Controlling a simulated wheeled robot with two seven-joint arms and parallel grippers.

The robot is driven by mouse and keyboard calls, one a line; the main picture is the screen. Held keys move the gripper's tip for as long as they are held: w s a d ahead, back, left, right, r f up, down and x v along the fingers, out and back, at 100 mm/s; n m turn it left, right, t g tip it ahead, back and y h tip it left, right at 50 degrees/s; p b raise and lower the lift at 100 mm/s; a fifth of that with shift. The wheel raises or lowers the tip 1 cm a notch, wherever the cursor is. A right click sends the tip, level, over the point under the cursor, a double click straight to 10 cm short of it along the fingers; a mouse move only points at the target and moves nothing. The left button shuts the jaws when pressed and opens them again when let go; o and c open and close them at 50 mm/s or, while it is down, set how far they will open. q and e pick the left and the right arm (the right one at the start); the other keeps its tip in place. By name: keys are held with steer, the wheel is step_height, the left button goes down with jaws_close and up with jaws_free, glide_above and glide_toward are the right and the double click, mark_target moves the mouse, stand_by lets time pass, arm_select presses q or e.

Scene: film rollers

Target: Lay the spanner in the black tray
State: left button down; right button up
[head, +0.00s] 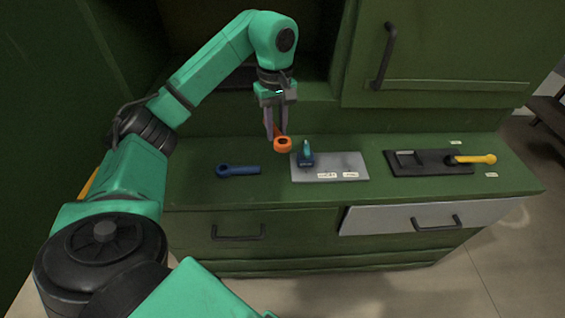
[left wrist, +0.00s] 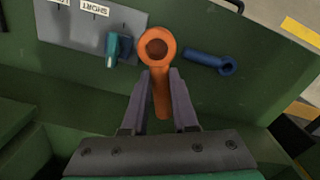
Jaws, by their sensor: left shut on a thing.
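My left gripper (head: 271,133) is shut on an orange ring-ended spanner (head: 283,144), held above the green counter near its back edge. In the left wrist view the spanner (left wrist: 158,48) stands between both fingers (left wrist: 160,76), its ring beyond the fingertips and its handle running back between them. The black tray (head: 425,171) lies on the right part of the counter, well to the right of the gripper. A yellow ring-ended tool (head: 478,159) lies over the tray's right side. A blue ring-ended tool (head: 238,170) lies on the counter at the left. My right gripper is not in view.
A grey plate (head: 345,160) with small labels lies between gripper and tray. A teal and blue piece (head: 305,157) stands on its left end. The counter (head: 215,190) is bare in front of the blue tool. A green cabinet (head: 440,50) with a dark handle rises behind.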

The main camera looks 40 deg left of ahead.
mark_target(277, 168)
arm_select(q)
step_height(277, 168, down, 11)
steer(key=shift+s+p, duration=0.1)
steer(key=shift+p, duration=0.35)
steer(key=shift+f, duration=0.1)
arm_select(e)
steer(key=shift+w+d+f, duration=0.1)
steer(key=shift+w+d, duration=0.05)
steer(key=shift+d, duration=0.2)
arm_select(q)
steer(key=shift+f, duration=0.15)
steer(key=c, duration=0.7)
jaws_free()
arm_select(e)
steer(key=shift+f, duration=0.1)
